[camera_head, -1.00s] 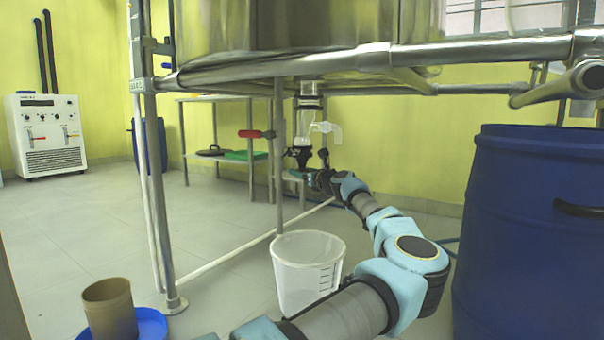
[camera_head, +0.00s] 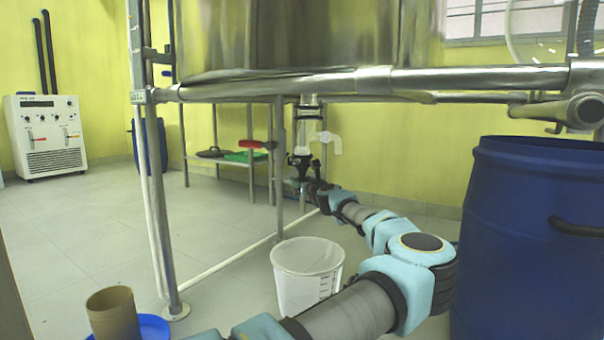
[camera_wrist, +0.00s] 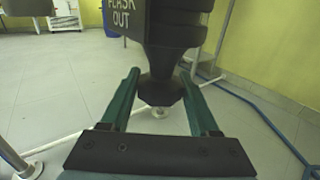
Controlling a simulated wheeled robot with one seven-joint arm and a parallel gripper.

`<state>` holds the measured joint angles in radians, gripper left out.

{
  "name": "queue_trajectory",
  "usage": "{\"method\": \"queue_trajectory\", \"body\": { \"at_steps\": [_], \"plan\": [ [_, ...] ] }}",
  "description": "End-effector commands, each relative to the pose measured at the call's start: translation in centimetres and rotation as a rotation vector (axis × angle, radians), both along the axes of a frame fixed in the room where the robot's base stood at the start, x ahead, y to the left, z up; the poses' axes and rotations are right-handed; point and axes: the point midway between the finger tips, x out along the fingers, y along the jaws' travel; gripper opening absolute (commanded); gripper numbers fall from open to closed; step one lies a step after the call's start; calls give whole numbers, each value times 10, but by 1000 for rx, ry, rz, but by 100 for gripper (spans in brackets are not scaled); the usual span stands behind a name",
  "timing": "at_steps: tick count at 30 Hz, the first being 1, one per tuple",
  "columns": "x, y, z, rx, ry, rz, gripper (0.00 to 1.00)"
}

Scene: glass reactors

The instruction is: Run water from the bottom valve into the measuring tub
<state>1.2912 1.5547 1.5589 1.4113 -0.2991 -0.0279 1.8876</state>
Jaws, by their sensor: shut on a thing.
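The bottom valve hangs under the steel reactor (camera_head: 310,40). It has a glass body and bent spout (camera_head: 328,139) and a black knob (camera_head: 299,161) below. In the wrist view the black knob (camera_wrist: 160,88) sits between the green fingers of my gripper (camera_wrist: 161,95), under a black block marked "FLASK OUT" (camera_wrist: 125,14). My gripper is shut on the knob. The measuring tub (camera_head: 290,262), a translucent white bucket with a scale, stands on the floor in front of the valve, behind my arm. I cannot see water running or water in the tub.
A large blue barrel (camera_head: 530,240) stands close at the right. Steel frame legs (camera_head: 157,200) and a low white rail (camera_head: 225,262) cross the area.

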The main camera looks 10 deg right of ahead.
Motion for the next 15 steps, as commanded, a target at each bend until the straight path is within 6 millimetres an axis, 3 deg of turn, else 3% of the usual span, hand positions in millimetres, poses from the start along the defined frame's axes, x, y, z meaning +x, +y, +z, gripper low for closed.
{"method": "queue_trajectory", "body": {
  "at_steps": [2, 15],
  "plan": [
    [-1, 1, 8, 2, 3, -60, 6],
    [1, 4, 2, 1, 3, -471, 6]
  ]
}}
